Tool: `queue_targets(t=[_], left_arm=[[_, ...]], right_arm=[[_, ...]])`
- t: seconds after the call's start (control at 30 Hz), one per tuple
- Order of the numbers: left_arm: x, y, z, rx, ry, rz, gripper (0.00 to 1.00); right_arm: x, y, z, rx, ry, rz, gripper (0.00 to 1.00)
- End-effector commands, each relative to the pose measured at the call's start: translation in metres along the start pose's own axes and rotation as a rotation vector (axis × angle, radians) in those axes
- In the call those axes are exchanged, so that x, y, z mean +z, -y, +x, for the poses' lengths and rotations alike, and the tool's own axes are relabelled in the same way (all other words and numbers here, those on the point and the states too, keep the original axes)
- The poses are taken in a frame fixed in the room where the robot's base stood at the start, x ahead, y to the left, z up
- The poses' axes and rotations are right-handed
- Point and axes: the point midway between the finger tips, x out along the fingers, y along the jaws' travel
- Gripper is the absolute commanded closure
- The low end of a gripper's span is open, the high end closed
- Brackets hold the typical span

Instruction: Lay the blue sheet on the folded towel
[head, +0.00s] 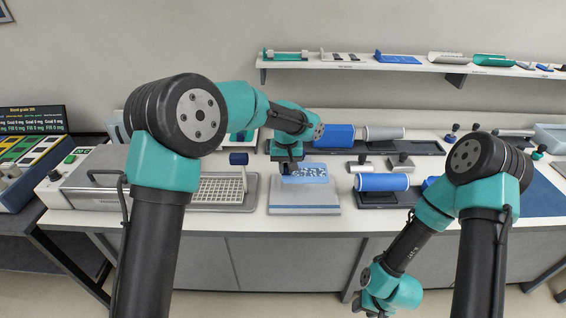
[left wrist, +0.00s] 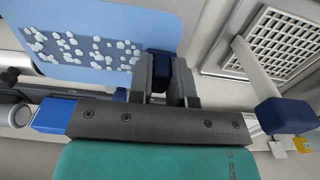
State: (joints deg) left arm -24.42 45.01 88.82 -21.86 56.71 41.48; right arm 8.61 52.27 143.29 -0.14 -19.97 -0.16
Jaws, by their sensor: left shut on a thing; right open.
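My left gripper (head: 287,170) is shut on the dark blue grip (left wrist: 165,65) of a light blue sheet with white blobs on it (head: 308,174). The sheet also shows at the upper left of the left wrist view (left wrist: 95,30). In the head view it is over a pale grey slab (head: 305,209) on the bench; I cannot tell whether it touches. I cannot make out a folded towel for certain. My right gripper (head: 372,303) is open, low in front of the bench, small and partly hidden by its own arm.
A white grid rack (head: 218,189) stands left of the slab and shows in the left wrist view (left wrist: 283,42). Blue rolls on dark stands (head: 382,182) are to the right. A grey machine (head: 90,185) is at the left. A wall shelf (head: 400,65) runs above.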

Motion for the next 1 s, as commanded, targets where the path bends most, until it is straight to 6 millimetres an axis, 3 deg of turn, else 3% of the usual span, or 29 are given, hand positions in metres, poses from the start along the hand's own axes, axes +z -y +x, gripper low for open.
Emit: queue_targets(t=[0.37, 1.0], left_arm=[[0.0, 0.0, 0.009, 0.0, 0.001, -0.002, 1.0], [0.0, 0.0, 0.07, -0.001, 0.001, -0.002, 1.0]], right_arm=[[0.0, 0.0, 0.0, 0.0, 0.0, 0.0, 0.57], [0.0, 0.0, 0.0, 0.0, 0.0, 0.0, 0.57]])
